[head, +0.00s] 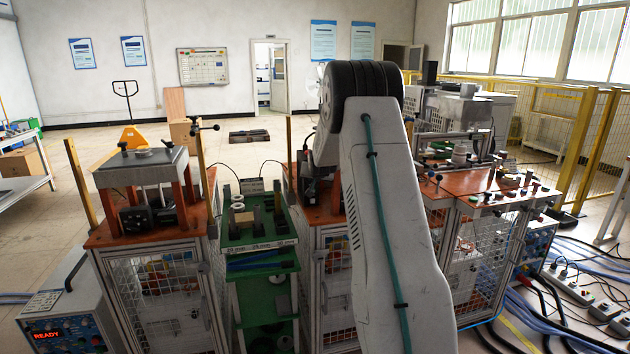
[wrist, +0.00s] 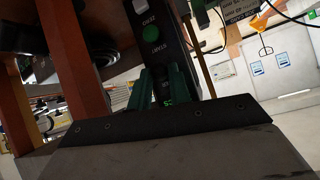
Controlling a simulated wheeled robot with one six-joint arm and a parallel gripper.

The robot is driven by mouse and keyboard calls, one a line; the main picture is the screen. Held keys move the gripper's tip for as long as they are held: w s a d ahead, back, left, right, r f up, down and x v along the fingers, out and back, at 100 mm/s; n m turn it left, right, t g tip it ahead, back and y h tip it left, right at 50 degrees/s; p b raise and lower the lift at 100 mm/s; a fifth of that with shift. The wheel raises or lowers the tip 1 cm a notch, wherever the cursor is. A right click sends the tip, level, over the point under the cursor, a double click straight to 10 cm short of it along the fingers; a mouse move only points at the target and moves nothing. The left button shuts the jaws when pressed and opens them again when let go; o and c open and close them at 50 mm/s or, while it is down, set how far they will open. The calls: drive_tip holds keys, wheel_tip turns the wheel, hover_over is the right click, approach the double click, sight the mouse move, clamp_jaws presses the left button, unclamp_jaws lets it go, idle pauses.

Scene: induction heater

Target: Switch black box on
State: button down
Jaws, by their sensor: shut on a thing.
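In the wrist view, the black box (wrist: 156,48) shows as a dark panel with a white button, a round green button (wrist: 151,33) and white lettering. A small lit green readout shows between my fingers. My gripper (wrist: 161,82) has two dark green fingers, one on each side of the panel's lower part. They are closed on the black box; the exact contact is too dark to see. In the head view my raised arm hides the gripper and most of the middle machine, so the black box cannot be made out there.
Orange-red posts (wrist: 77,60) stand close at left in the wrist view. In the head view, a green rack (head: 258,240) and a left machine (head: 140,165) stand left of my arm. Another machine (head: 475,195) stands at right. Cables lie on the floor at right.

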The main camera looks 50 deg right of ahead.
drive_tip(key=shift+w+d+r+g+y, duration=0.15)
drive_tip(key=shift+r+g+y, duration=0.25)
drive_tip(key=shift+g, duration=0.3)
drive_tip(key=shift+w+d+r+g+y, duration=0.15)
drive_tip(key=shift+r+g+y, duration=0.15)
drive_tip(key=shift+g+y, duration=0.3)
drive_tip(key=c, duration=1.3)
unclamp_jaws()
drive_tip(key=shift+a, duration=0.1)
drive_tip(key=v, duration=0.7)
drive_tip(key=shift+s+a+r, duration=0.2)
drive_tip(key=shift+r, duration=0.1)
